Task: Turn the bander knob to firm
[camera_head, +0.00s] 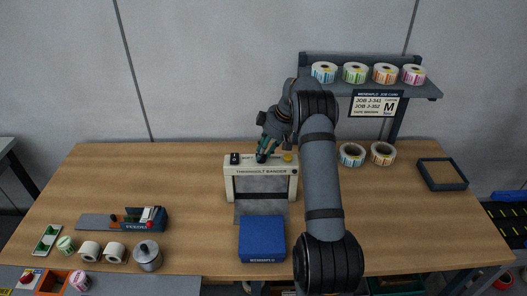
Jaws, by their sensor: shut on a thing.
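The bander (260,171) is a cream frame labelled "THERMOVOLT BANDER", standing upright in the middle of the table. A black switch (235,158) sits on its top left and a yellow button (287,157) on its top right. My gripper (263,155) reaches down to the bander's top between them, its fingers shut on a small dark knob. The fingers mostly hide the knob, and I cannot read its setting. My arm comes from the front right, passing beside the bander's right side.
A blue box (262,238) lies in front of the bander. A shelf (430,91) with several label rolls stands behind right. Two rolls (351,154) and a dark tray (442,173) are on the right. A small rewinder (150,218), rolls and a metal pot (148,256) are on the left.

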